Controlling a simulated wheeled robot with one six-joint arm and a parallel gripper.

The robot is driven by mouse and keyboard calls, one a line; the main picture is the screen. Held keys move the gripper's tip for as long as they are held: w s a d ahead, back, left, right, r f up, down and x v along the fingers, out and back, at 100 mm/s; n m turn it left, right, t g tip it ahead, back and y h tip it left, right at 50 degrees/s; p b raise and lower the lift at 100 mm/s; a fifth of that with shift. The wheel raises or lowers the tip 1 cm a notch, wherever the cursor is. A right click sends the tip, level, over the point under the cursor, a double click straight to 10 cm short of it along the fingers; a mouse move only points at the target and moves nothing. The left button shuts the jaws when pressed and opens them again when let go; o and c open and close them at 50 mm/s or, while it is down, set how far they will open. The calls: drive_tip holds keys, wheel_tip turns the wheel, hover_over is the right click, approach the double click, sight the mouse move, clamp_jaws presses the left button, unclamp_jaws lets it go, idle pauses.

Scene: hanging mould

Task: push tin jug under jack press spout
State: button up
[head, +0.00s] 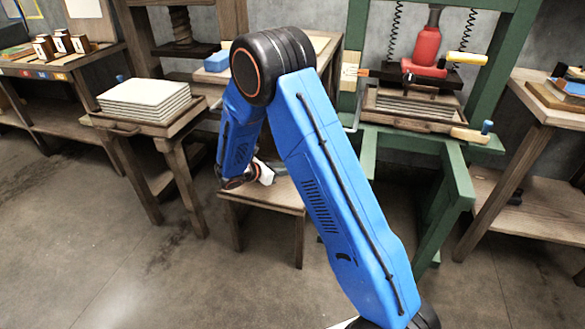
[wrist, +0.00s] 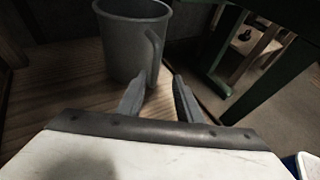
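The grey tin jug (wrist: 125,42) stands upright on a wooden surface in the wrist view, its handle (wrist: 154,58) towards my gripper. My gripper (wrist: 159,77) is open, with a gap between its two fingers just in front of the handle. I cannot tell whether a finger touches the jug. In the head view my gripper (head: 280,169) is low over a small wooden stool (head: 262,194), and the jug is hidden behind my arm. The jack press has a green frame (head: 357,60) and a red jack (head: 427,47). I cannot make out its spout clearly; my arm covers that side.
The press's green leg (wrist: 268,92) stands right of the jug in the wrist view. A table with stacked pale sheets (head: 145,98) is left of the stool. A wooden bench (head: 535,105) stands at the far right. Open floor (head: 120,260) lies at the front left.

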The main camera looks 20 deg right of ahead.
drive_tip(key=v, duration=1.2)
drive_tip(key=shift+r, duration=0.15)
drive_tip(key=s+d+r+m+g+y, duration=0.25)
drive_tip(key=s+d+r+m, duration=0.4)
drive_tip(key=s, duration=0.35)
drive_tip(key=s+d+r+m+g+y, duration=0.25)
drive_tip(key=s+d+r+m, duration=0.25)
drive_tip(key=s+d+r, duration=0.4)
drive_tip(key=s+a+r+m+t+y, duration=0.1)
drive_tip(key=s+m+y, duration=0.3)
drive_tip(key=s, duration=0.6)
drive_tip(key=s+a+r+m+t+y, duration=0.2)
drive_tip(key=s+m, duration=0.4)
drive_tip(key=s, duration=0.5)
drive_tip(key=shift+s+a+m+t+y, duration=0.25)
drive_tip(key=shift+s+m+t+y, duration=0.1)
drive_tip(key=shift+t+y, duration=0.65)
drive_tip(key=shift+r, duration=0.1)
